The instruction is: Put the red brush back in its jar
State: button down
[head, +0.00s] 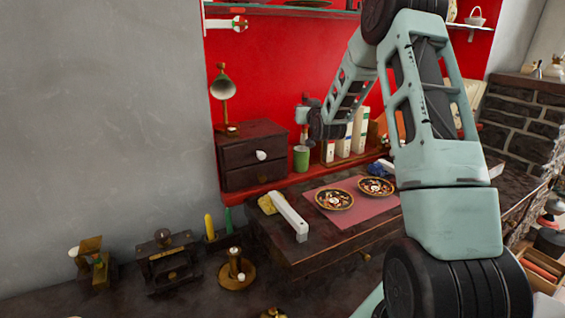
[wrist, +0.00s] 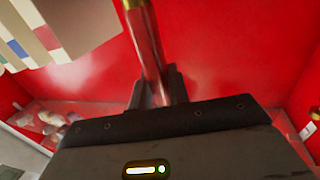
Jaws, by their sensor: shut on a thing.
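My gripper (wrist: 157,88) is shut on the red brush (wrist: 149,45). In the wrist view the brush's reddish shaft rises between the fingers, with a gold-coloured band towards the top edge. In the head view my gripper (head: 306,122) is small and dark, and the brush in it is hard to make out. A green jar (head: 301,159) stands upright on the red ledge, just right of the dark drawer box. My gripper is above the jar in the picture, apart from it. The jar's inside cannot be seen.
The dark drawer box (head: 251,160) stands left of the jar, and white boxes (head: 343,146) stand close to its right. A brass lamp (head: 223,92) is on the drawer box. Two decorated plates (head: 335,199) lie on a pink mat (head: 352,218) in front.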

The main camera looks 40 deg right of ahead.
send_over(303, 137)
jog(key=w, duration=0.1)
jog(key=f, duration=0.4)
jog(key=shift+w+d+f+p, duration=0.2)
jog(key=shift+d+f+p, duration=0.15)
jog(key=shift+f+p, duration=0.3)
jog(key=shift+f, duration=2.3)
jog(key=shift+f, duration=0.15)
jog(key=c, duration=1.3)
grip_release()
jog(key=shift+c, duration=0.2)
